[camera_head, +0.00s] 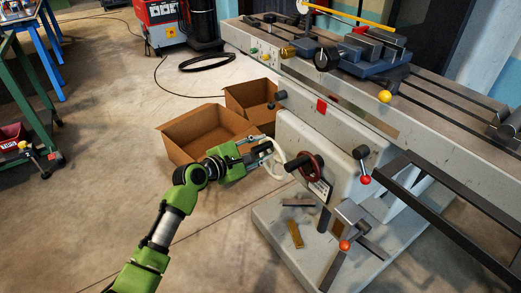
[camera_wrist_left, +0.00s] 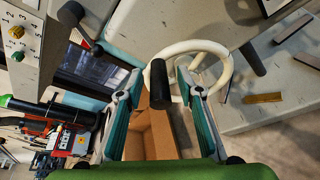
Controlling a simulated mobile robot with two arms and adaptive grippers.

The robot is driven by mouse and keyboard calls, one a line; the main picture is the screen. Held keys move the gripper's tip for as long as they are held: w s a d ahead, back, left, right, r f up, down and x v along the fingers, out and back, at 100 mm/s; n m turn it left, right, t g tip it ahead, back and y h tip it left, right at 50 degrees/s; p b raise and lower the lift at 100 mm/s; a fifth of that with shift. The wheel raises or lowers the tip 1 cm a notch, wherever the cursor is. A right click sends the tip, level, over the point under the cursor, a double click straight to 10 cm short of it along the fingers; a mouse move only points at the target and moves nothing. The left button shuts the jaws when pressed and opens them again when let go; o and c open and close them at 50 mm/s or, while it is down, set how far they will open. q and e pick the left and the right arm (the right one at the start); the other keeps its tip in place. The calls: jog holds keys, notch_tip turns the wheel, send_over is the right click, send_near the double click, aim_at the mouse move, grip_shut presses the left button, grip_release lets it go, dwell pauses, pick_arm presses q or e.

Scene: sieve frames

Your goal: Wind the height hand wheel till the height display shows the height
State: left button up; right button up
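A cream hand wheel (camera_head: 279,160) stands on the near side of the machine's grey body, with a red-rimmed hand wheel (camera_head: 306,167) just right of it. My left gripper (camera_head: 266,148) is at the cream wheel's rim. In the left wrist view, the cream wheel (camera_wrist_left: 229,68) has a black handle (camera_wrist_left: 159,84) pointing toward the camera. The open fingers of my left gripper (camera_wrist_left: 160,92) are on both sides of this handle, with gaps visible. A small light plate (camera_head: 320,188) below the red wheel may be a display, but I cannot read it. My right gripper is out of view.
Ball-ended levers, one red (camera_head: 365,180), stick out from the machine. Open cardboard boxes (camera_head: 190,150) stand on the floor behind my left forearm. Metal bars (camera_head: 296,234) lie on the machine's base (camera_head: 275,215). The floor at the lower left is clear.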

pick_arm(q)
grip_shut()
jog(key=shift+s+d, duration=0.1)
